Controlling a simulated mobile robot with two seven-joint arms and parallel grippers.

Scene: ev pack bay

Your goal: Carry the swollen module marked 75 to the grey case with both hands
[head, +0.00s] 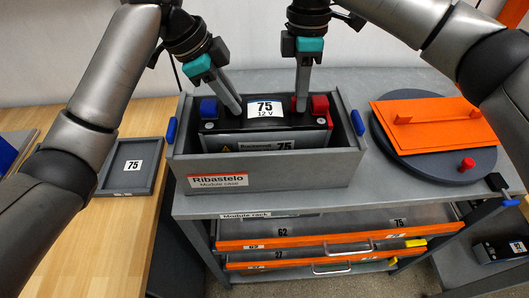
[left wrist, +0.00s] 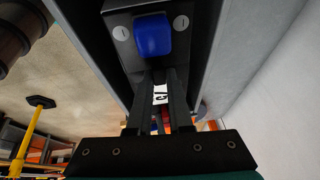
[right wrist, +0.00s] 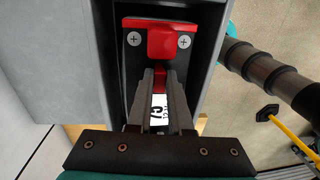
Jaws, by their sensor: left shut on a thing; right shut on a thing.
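The module marked 75 (head: 265,137) is a black battery with a blue terminal cover at left and a red one at right. It is inside the grey case (head: 255,173), upright, its top near the rim. My left gripper (head: 235,108) is shut on the module's left end, beside the blue cover (left wrist: 152,36). My right gripper (head: 302,104) is shut on its right end, beside the red cover (right wrist: 157,38). The case walls hide the module's bottom, so I cannot tell whether it touches the floor of the case.
The case stands on a grey bench (head: 390,185). An orange lid (head: 435,124) with a handle lies on a dark round plate (head: 385,141) at right. A grey tray marked 75 (head: 112,187) lies on the wooden table at left. Orange-edged drawers (head: 300,243) are under the bench.

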